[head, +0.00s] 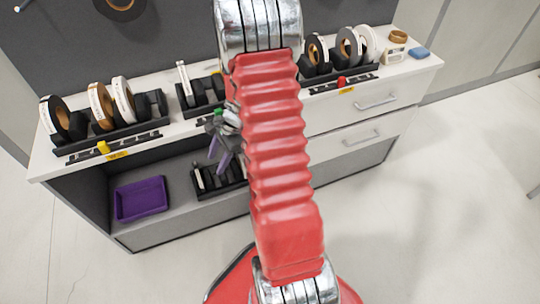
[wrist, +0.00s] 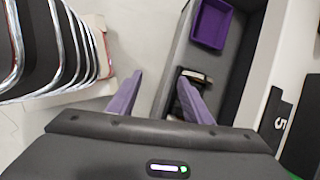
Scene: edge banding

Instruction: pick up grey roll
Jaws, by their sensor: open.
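A grey roll (head: 355,40) stands upright in the right-hand black rack on the cabinet top in the head view, between a dark roll (head: 314,50) and a white roll (head: 369,42). My gripper (head: 221,150) has purple fingers and hangs in front of the cabinet, left of my red arm, well to the left of the grey roll and lower. My arm partly hides it. In the wrist view my gripper (wrist: 160,78) is open, its fingers apart with nothing held between them. The grey roll is not seen in the wrist view.
Other rolls stand in racks at the left (head: 122,98) and middle (head: 186,84) of the cabinet top (head: 45,160). The open lower shelf holds a purple tray (head: 140,199) and a small black rack (head: 220,185). A beige box (head: 393,54) and blue block (head: 420,53) sit far right.

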